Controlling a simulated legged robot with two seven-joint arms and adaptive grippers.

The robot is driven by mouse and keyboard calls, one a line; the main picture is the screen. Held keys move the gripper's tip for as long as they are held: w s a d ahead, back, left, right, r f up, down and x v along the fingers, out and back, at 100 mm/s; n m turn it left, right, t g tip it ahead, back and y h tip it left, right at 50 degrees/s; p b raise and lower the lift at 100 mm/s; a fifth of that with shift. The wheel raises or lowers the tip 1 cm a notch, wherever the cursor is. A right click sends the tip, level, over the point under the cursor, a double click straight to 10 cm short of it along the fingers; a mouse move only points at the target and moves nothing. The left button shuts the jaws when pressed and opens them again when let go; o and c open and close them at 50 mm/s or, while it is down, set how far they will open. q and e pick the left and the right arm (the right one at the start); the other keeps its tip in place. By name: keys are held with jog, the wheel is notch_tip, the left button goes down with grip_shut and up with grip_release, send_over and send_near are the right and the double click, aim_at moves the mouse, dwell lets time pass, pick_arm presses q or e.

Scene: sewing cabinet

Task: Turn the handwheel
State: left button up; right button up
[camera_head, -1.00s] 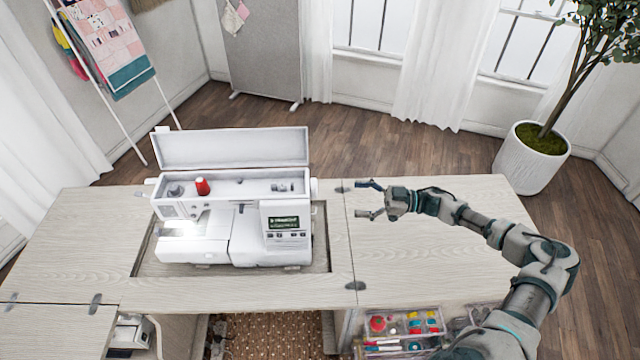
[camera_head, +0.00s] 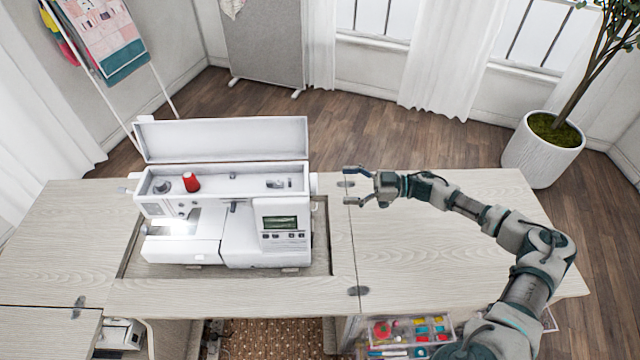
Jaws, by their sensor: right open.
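A white sewing machine (camera_head: 240,210) with its lid raised sits in the recess of the cabinet table. Its handwheel (camera_head: 314,183) shows as a small white part on the machine's right side, near the top. My right gripper (camera_head: 352,187) is open and empty, with its two fingers pointing left toward the handwheel. A small gap lies between the fingertips and the wheel, and I see no contact. My left gripper is not in view.
The pale wood tabletop (camera_head: 440,235) is clear right of the machine. A red thread spool (camera_head: 191,182) stands in the machine's open top. An open drawer of sewing supplies (camera_head: 405,332) is below the front edge. A potted plant (camera_head: 543,150) stands behind at right.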

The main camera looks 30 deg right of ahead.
aim_at(313, 184)
jog(key=x, duration=0.8)
jog(key=shift+s, duration=0.2)
jog(key=shift+d+f, duration=0.1)
jog(key=shift+d, duration=0.55)
jog(key=c, duration=0.8)
jog(key=shift+d, duration=0.2)
jog(key=c, duration=0.4)
jog(key=shift+s+d, duration=0.1)
jog(key=shift+c, duration=0.4)
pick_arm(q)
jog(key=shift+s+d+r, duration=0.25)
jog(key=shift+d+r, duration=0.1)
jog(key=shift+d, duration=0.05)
pick_arm(e)
jog(key=shift+a+r, duration=0.25)
jog(key=shift+a, duration=0.1)
